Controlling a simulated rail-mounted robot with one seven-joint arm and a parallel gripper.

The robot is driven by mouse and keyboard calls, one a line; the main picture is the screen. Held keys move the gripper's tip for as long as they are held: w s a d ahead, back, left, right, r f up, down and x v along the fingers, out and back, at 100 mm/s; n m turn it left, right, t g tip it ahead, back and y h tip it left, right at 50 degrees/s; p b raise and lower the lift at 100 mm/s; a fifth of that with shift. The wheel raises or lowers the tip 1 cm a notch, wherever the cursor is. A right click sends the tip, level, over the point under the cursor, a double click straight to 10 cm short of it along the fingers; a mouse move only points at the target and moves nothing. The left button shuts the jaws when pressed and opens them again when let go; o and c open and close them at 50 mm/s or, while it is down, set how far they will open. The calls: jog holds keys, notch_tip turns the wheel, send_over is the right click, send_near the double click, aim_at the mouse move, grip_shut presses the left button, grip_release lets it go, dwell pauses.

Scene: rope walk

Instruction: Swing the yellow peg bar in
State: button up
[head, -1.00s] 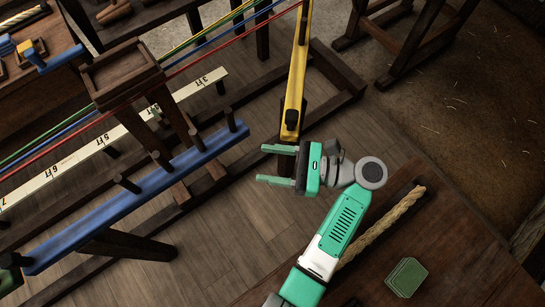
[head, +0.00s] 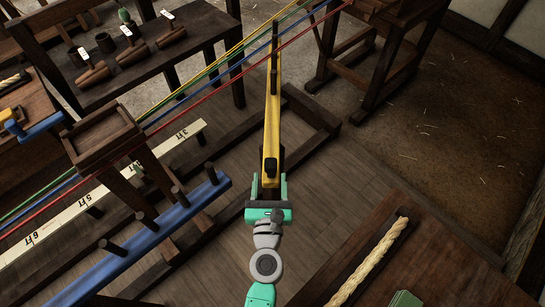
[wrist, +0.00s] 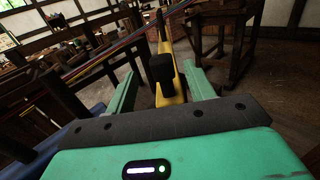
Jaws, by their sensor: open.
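The yellow peg bar (head: 272,118) runs away from me in the head view, its near end close to my gripper. A dark knob (head: 270,166) stands on that near end, and a dark peg stands farther along the bar. My gripper (head: 269,182) is open, with one green finger on each side of the bar's near end. In the wrist view the knob (wrist: 161,68) and the yellow bar (wrist: 172,92) show between the two spread fingers. I cannot tell whether either finger touches them.
A blue peg bar (head: 150,245) lies to the left. Red, blue, green and yellow strands (head: 225,75) cross above the floor toward the upper right. A white foot-marked rule (head: 110,187) is at left. A bench with a rope (head: 372,258) is at lower right.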

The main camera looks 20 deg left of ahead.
jog(key=b+x, duration=0.1)
jog(key=x, duration=0.7)
jog(key=shift+s, duration=0.1)
jog(key=shift+c, duration=0.2)
grip_shut()
